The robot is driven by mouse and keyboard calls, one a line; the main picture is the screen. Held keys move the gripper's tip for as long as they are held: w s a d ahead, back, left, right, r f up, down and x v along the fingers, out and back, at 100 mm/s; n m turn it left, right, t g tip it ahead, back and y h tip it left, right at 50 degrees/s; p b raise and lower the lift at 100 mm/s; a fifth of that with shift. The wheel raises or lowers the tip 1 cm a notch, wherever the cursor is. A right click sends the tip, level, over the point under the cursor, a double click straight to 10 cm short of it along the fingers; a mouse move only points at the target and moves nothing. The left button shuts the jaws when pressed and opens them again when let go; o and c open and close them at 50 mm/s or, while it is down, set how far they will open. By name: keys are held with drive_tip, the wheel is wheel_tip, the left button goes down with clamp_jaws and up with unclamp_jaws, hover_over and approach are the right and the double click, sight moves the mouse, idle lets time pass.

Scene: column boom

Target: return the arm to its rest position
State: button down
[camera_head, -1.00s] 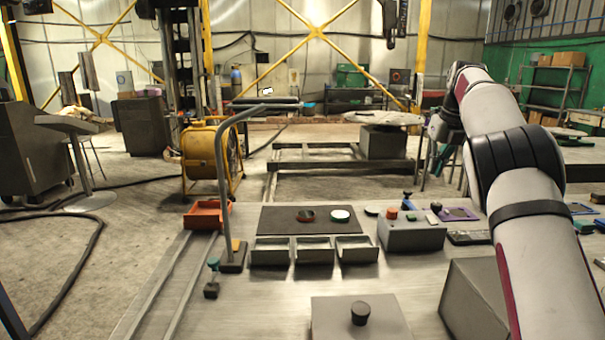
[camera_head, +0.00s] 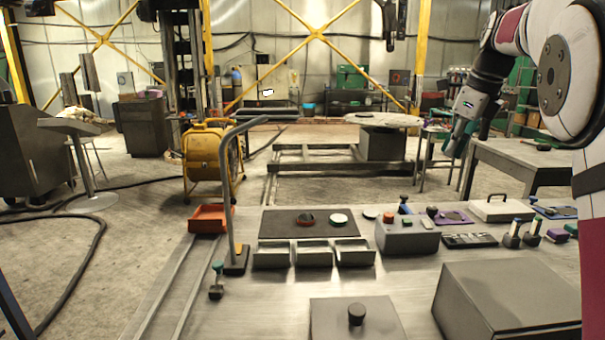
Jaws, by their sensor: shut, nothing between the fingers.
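My arm (camera_head: 570,75) stands at the right side of the view, raised and bent, with its wrist hanging down. My gripper (camera_head: 455,148) is at the lower end of the wrist, above and behind the right part of the workbench (camera_head: 270,300). It is shut and empty, pointing down and to the left, clear of the objects on the bench. The upper part of my arm runs out of view at the top right.
On the bench are a grey button box (camera_head: 407,236), an orange tray (camera_head: 210,219), a bent post (camera_head: 232,200), a lidded box (camera_head: 356,320), a large grey box (camera_head: 505,300) and small grey bins (camera_head: 313,254). A grey table (camera_head: 520,158) stands behind at right.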

drive_tip(key=s+a+r+n+p, duration=0.1)
drive_tip(key=s+a+n, duration=0.25)
drive_tip(key=s, duration=0.35)
drive_tip(key=s+a+r+n+p, duration=0.1)
drive_tip(key=s+a+r+n, duration=0.1)
drive_tip(key=s+n, duration=0.45)
drive_tip(key=s+a+r+n+p, duration=0.1)
drive_tip(key=s+a+n+p, duration=0.15)
drive_tip(key=s, duration=0.55)
drive_tip(key=s+a+f+n+p, duration=0.1)
drive_tip(key=s+a+f+n, duration=0.2)
drive_tip(key=s+n, duration=0.4)
drive_tip(key=s+a+f+n+h+p, duration=0.1)
drive_tip(key=s+f+n, duration=0.5)
drive_tip(key=s, duration=0.9)
drive_tip(key=shift+s+a+n+p, duration=0.3)
drive_tip(key=shift+s+a+n, duration=0.05)
drive_tip(key=shift+a+n, duration=0.6)
